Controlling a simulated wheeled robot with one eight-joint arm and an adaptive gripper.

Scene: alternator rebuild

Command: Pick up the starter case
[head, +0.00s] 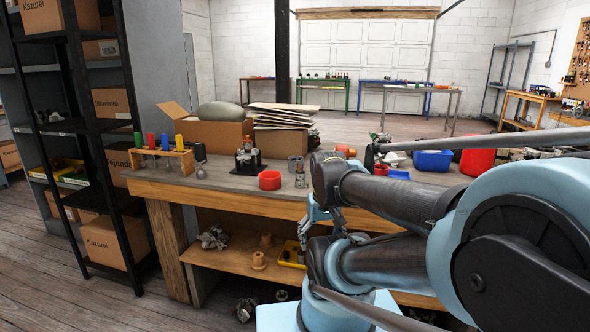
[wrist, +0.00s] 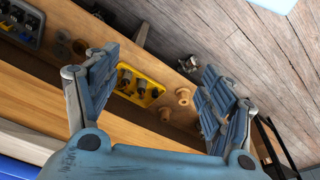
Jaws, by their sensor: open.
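I cannot tell for certain which part is the starter case. A yellow tray (wrist: 152,74) holding dark and metallic cylindrical parts (wrist: 127,80) lies on the wooden lower shelf. The tray also shows in the head view (head: 290,262), at the shelf's right part. My gripper (wrist: 160,68) is open and empty, with its two fingers spread wide. In the wrist view the tray appears between the fingers, beyond them. In the head view my gripper (head: 326,212) is in front of the bench edge, partly hidden by my arm.
Tan flanged parts (wrist: 183,96) (head: 258,261) stand beside the tray. A metal housing (head: 214,238) lies on the shelf's left. The bench top (head: 225,178) overhangs the shelf. Loose parts (head: 245,309) lie on the floor. A black rack (head: 131,150) stands left.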

